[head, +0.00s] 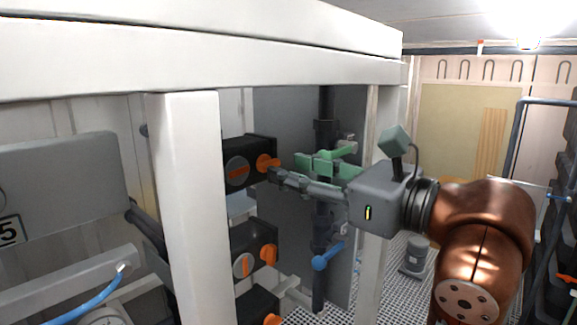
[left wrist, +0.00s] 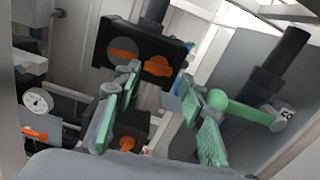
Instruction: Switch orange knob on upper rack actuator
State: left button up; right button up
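The upper actuator (head: 249,151) is a black box on the rack, behind the white post. Its orange knob (head: 268,163) sticks out on the right, beside a round face with an orange bar. In the left wrist view the knob (left wrist: 158,66) shows ahead, between the tips of my left gripper (left wrist: 159,75). The left gripper (head: 286,168) is open, with green pads, and its tips are close to the knob. I cannot tell whether they touch it. My right gripper is not in view.
Another black actuator (head: 253,248) with an orange knob sits below. A dark pipe with a green handle (left wrist: 232,107) stands close to my right finger in the left wrist view. A blue-handled valve (head: 328,256) is lower. White beams (head: 190,200) frame the rack.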

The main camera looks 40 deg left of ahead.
pick_arm(q)
jog(key=d, duration=0.3)
jog(key=d+p, duration=0.1)
jog(key=d, duration=0.1)
jog(key=shift+s+d, duration=0.15)
jog(key=shift+s, duration=0.1)
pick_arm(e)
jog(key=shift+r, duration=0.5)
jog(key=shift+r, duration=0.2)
pick_arm(q)
jog(key=s+d, duration=0.1)
jog(key=d, duration=1.1)
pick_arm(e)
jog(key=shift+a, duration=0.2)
